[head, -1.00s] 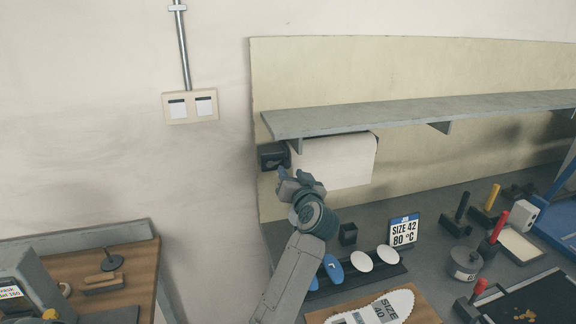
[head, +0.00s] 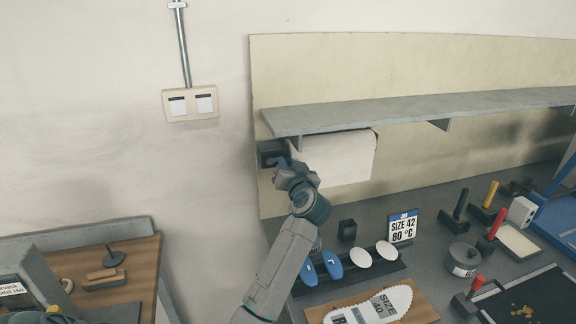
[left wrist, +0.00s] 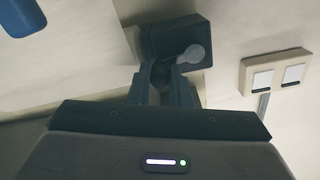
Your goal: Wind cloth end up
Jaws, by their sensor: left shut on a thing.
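A pale cloth (head: 345,160) hangs from a roll under the wall shelf, its lower edge free above the bench. A dark block (head: 270,152) sits at the roll's left end; it also shows in the left wrist view (left wrist: 176,36), with a round grey part on it. My left gripper (head: 283,165) is up against this block, just left of the cloth. In the left wrist view its fingers (left wrist: 160,76) are closed around a small dark crank knob, mostly hidden between them. My right gripper is not in view.
The grey shelf (head: 400,112) runs just above the roll. Below are blue and white insoles on a dark rack (head: 350,274), a size sign (head: 403,227) and a small black block (head: 347,230). A switch box (head: 190,104) is on the left wall.

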